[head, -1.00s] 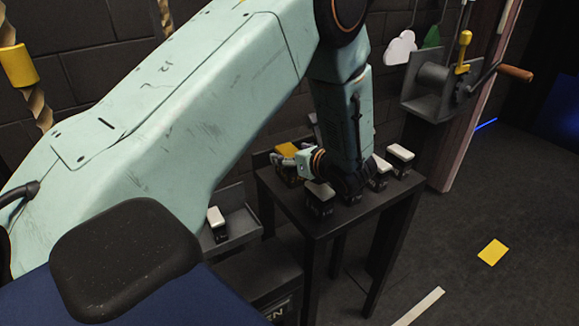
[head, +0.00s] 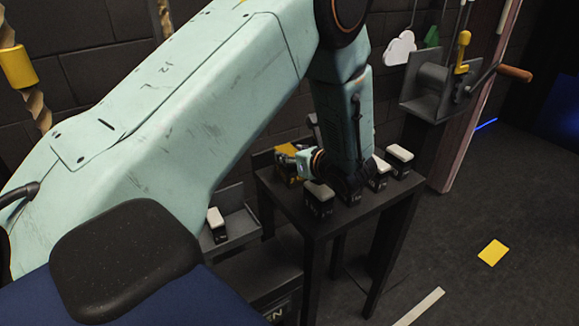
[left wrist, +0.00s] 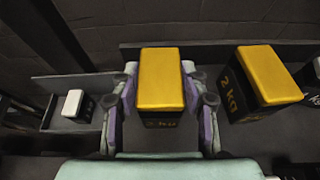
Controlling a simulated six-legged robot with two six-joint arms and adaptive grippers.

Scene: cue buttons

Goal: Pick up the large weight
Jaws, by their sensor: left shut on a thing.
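A large dark weight with a yellow top (left wrist: 160,78) is between the fingers of my left gripper (left wrist: 160,108) in the left wrist view. The fingers are shut on its two sides. The marking on its front is partly hidden. A second yellow-topped weight (left wrist: 265,75), marked 2 kg, stands apart to its right. In the head view a yellow-topped weight (head: 288,149) shows beside my left gripper (head: 290,163) at the back left of the small black table. I cannot tell whether the held weight is clear of its support. My right gripper is not in view.
Another (head: 215,217) sits on a lower shelf at left. A crank winch (head: 440,85) hangs right. The floor at right is mostly open.

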